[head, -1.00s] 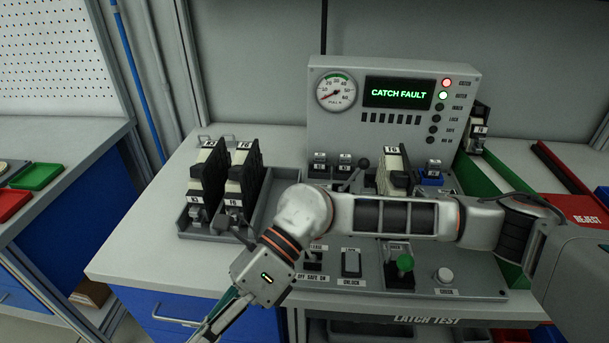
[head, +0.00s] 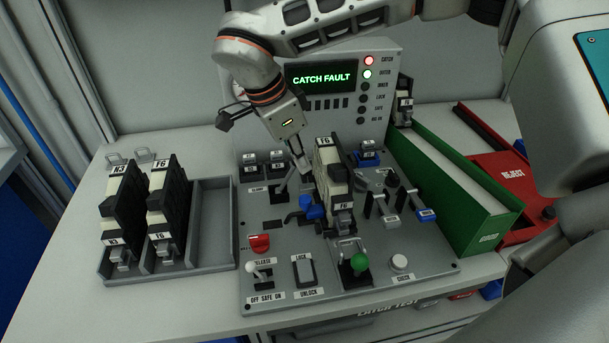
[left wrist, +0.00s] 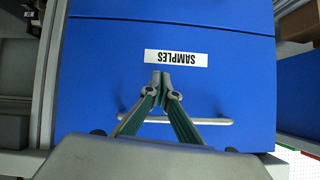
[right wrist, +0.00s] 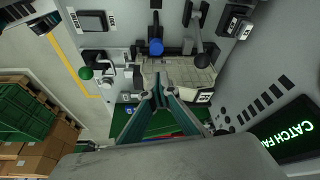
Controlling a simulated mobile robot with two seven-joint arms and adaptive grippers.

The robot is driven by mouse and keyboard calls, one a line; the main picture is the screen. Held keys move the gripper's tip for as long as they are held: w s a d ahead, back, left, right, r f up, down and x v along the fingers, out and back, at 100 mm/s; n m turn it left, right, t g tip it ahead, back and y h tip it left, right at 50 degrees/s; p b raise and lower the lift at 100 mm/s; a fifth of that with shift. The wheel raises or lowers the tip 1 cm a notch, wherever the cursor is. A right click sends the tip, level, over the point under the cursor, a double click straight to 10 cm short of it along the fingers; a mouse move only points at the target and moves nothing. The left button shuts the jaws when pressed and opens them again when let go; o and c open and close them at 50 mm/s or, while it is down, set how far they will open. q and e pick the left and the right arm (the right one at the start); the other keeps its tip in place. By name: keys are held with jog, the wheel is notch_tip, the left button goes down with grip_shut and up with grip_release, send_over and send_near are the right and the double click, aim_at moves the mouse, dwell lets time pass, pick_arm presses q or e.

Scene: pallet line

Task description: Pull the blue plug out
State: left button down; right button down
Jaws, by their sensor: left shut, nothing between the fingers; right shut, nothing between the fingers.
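A blue plug (head: 311,208) sits at the left side of the upright F6 module (head: 334,178) on the test panel (head: 270,300). What looks like the same plug shows as a round blue knob in the right wrist view (right wrist: 155,47). My right gripper (head: 305,172) is shut and empty, pointing down just above and behind the plug, close to the module's left side. In the right wrist view its fingertips (right wrist: 158,92) overlap the module (right wrist: 195,75); contact cannot be told. My left gripper (left wrist: 162,80) is shut and empty in front of a blue drawer (left wrist: 230,90) marked SAMPLES.
A grey rack (head: 215,225) with two modules stands at left. Levers crowd the panel, including a green knob (head: 358,262) and a blue-tipped handle (head: 427,215). The display (head: 320,78) reads CATCH FAULT. A green-walled bin (head: 440,180) and red reject tray (head: 510,175) stand right.

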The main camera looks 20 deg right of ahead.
aim_at(302, 197)
jog(key=x, duration=0.9)
jog(key=shift+f, duration=0.3)
jog(key=shift+w+a, duration=0.2)
jog(key=shift+a, duration=0.6)
jog(key=shift+w+a, duration=0.15)
jog(key=shift+a, duration=0.75)
jog(key=shift+w+a+r, duration=0.1)
jog(key=shift+a+r, duration=0.1)
jog(key=shift+r, duration=0.35)
jog(key=v, duration=1)
jog(key=shift+d+r, duration=0.15)
jog(key=shift+r, duration=0.3)
